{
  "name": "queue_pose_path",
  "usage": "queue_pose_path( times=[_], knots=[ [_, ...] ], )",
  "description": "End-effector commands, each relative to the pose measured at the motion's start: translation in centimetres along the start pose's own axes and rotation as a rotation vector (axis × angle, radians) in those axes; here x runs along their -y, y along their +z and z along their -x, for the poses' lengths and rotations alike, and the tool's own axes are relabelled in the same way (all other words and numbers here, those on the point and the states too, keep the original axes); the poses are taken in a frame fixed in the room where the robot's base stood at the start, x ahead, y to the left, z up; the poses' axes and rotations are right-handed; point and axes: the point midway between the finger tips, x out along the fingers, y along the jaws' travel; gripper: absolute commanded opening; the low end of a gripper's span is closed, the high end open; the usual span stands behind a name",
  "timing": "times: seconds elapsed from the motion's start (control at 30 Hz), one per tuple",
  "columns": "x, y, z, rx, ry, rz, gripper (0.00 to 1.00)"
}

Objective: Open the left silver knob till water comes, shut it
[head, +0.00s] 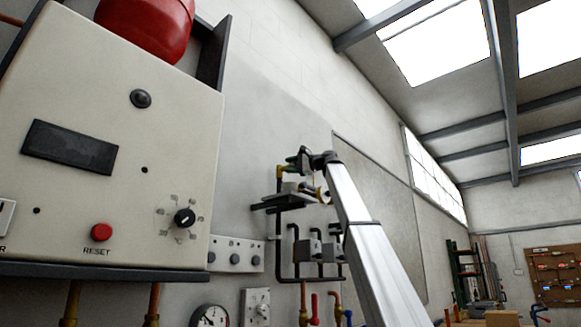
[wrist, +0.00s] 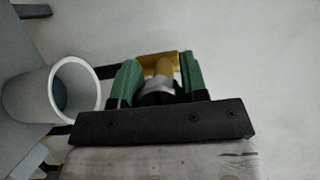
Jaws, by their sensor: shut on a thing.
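In the wrist view my gripper (wrist: 160,78) has two green-padded fingers, shut on a small silver knob (wrist: 159,86) between them. A brass fitting (wrist: 158,60) shows just beyond the knob. Whether this is the left knob I cannot tell, as no second one is clear in this view. In the head view my gripper (head: 307,160) is at the end of my raised arm, by the brass pipe (head: 280,172) on the wall. The knob is too small or hidden there. I see no running water.
A beige boiler panel (head: 120,130) with a red RESET button fills the left of the head view. Dark pipes (head: 278,245) run below my gripper.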

Motion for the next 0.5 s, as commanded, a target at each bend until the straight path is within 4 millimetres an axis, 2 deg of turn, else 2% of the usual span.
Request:
queue_pose_path(
  times=[0.5],
  knots=[
    [-0.15,0.07,0.01,0.001,0.015,0.032,0.17]
  ],
)
